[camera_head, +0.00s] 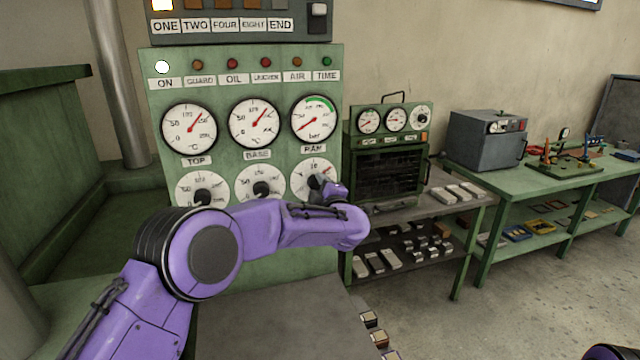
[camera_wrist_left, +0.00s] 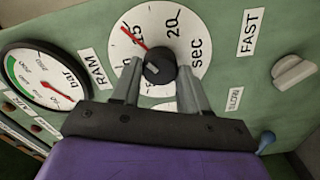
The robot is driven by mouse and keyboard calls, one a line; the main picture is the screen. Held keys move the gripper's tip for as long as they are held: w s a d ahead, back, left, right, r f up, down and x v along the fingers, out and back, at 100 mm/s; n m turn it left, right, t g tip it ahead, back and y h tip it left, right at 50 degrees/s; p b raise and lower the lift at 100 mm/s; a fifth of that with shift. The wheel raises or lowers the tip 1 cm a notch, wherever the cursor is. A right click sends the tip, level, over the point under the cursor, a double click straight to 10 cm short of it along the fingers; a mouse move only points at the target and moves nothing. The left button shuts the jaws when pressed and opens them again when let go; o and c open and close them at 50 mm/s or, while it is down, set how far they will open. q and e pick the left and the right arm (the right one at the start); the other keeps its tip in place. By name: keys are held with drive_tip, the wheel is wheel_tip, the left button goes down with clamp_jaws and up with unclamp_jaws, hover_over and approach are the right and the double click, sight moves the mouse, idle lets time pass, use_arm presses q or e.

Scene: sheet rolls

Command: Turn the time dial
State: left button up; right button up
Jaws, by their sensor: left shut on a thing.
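The time dial (camera_head: 309,170) is the white round dial marked "sec" at the lower right of the green panel. Its lower part is hidden behind my left gripper in the head view. My right gripper is not in view.
Two more knob dials, TOP (camera_head: 201,189) and BASE (camera_head: 260,184), stand left of the time dial. A RAM gauge (camera_head: 315,119) is just above it. A FAST/SLOW knob (camera_wrist_left: 293,71) is beside it in the wrist view. A small oven (camera_head: 391,172) stands on a bench to the right.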

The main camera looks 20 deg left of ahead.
use_arm(q)
drive_tip(key=shift+a+r+m+p, duration=0.2)
drive_tip(key=shift+m+p, duration=0.1)
drive_tip(key=shift+m, duration=0.3)
drive_tip(key=o, duration=0.8)
drive_tip(key=shift+o, duration=1.3)
drive_tip(key=shift+a, duration=0.1)
drive_tip(key=shift+f, duration=0.1)
drive_tip(key=b+v, duration=0.4)
drive_tip(key=v, duration=0.6)
drive_tip(key=shift+s+b, duration=0.2)
drive_tip(key=shift+b, duration=0.1)
